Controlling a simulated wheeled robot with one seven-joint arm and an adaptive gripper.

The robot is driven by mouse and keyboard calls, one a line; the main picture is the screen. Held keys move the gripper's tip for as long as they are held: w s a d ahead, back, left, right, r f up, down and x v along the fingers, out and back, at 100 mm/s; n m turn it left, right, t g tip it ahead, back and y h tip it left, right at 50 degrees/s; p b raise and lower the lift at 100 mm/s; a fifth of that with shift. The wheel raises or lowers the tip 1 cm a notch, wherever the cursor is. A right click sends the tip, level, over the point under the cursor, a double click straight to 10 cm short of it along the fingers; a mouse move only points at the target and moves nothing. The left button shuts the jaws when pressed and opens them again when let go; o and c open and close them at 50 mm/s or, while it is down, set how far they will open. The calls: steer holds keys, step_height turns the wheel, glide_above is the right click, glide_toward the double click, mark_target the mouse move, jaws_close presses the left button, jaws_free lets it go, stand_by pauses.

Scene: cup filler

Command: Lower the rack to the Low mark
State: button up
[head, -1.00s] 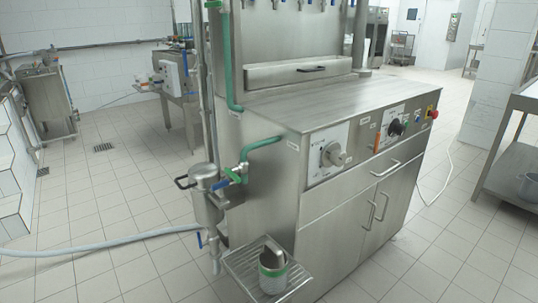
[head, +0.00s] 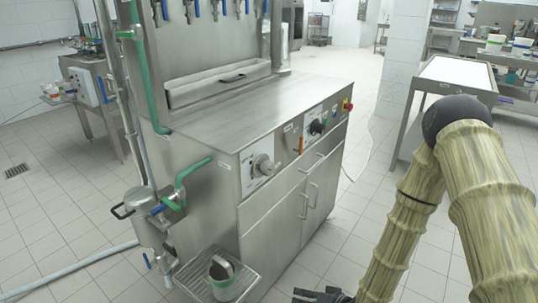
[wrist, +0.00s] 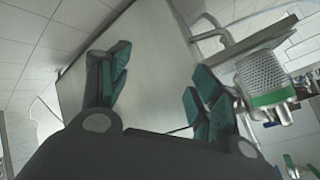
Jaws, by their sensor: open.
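The steel cup filler (head: 225,110) stands left of centre in the head view. A large round knob (head: 262,165) sits on a white panel on its front, and a smaller dark knob (head: 317,127) sits further right. Panel markings are too small to read, and I cannot pick out the Low mark. I cannot tell which part is the rack. My gripper shows partly at the bottom edge (head: 322,296), low and in front of the cabinet. In the wrist view my gripper (wrist: 160,90) has its green-padded fingers apart, with nothing between them. A plain pale surface lies beyond.
A slatted shelf (head: 188,270) at the filler's lower left holds a green-banded container (head: 222,276). A hose (head: 70,268) crosses the floor at left. A steel table (head: 455,74) stands at right.

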steer(key=w+a+r+n+t+y+p, duration=0.1)
steer(key=w+r+y+p, duration=0.15)
steer(key=w+r, duration=0.55)
steer(key=w+a+r+t+y+p, duration=0.2)
steer(key=w+r+p, duration=0.1)
steer(key=r, duration=0.8)
steer(key=n+y+p, duration=0.2)
steer(key=y+p, duration=0.1)
steer(key=y, duration=0.1)
glide_toward(272, 170)
steer(key=shift+h, duration=0.25)
steer(key=x, duration=0.3)
steer(key=p+x, duration=0.1)
steer(key=x, duration=0.6)
steer(key=shift+a+r+p, duration=0.25)
steer(key=shift+r+p, duration=0.05)
steer(key=shift+c, duration=0.3)
steer(key=c, duration=1)
